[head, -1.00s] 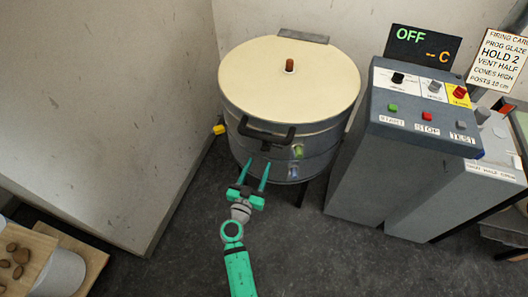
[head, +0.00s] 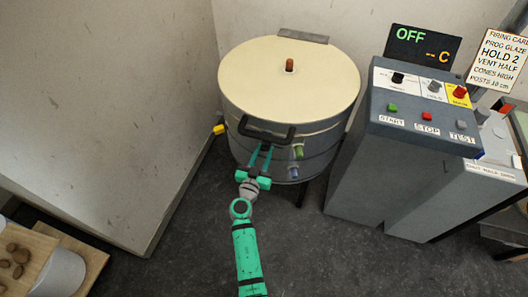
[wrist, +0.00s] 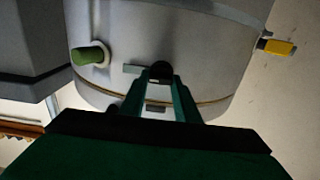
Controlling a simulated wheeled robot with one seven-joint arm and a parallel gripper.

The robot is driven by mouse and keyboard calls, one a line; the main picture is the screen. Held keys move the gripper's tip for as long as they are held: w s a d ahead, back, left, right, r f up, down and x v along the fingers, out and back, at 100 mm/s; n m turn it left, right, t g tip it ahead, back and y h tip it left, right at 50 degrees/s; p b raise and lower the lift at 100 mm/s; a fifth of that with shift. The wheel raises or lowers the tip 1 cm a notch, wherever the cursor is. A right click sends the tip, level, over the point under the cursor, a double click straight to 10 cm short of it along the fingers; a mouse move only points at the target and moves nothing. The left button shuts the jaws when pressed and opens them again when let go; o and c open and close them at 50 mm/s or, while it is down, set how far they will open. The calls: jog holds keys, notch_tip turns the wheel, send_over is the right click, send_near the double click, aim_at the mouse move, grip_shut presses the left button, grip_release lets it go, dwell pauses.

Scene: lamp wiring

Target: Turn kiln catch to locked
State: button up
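The kiln (head: 288,105) is a round drum with a cream lid and a dark front handle (head: 266,131). In the wrist view a dark round knob (wrist: 160,70) on a small metal plate, apparently the catch, sits on the kiln wall above a brass-coloured seam. My gripper (head: 262,148) reaches up to the wall just below the handle. In the wrist view its two green fingers (wrist: 160,88) stand on either side of the knob, very close to it. I cannot tell whether they press on it. In the head view the handle and fingers hide the catch.
A green peg (head: 298,151) and a blue peg (head: 293,173) stick out right of my gripper. A yellow piece (head: 219,129) is at the kiln's left. The grey control cabinet (head: 350,180) stands at the right; its display (head: 423,46) reads OFF. Open floor lies in front.

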jog(key=shift+c, duration=1.4)
jog(key=n, duration=0.8)
jog(key=shift+a+n, duration=0.15)
jog(key=shift+n, duration=0.15)
jog(key=n, duration=0.4)
jog(key=shift+a+f, duration=0.1)
jog(key=n, duration=0.5)
jog(key=shift+f, duration=0.15)
jog(key=shift+a+n, duration=0.1)
jog(key=shift+n, duration=0.2)
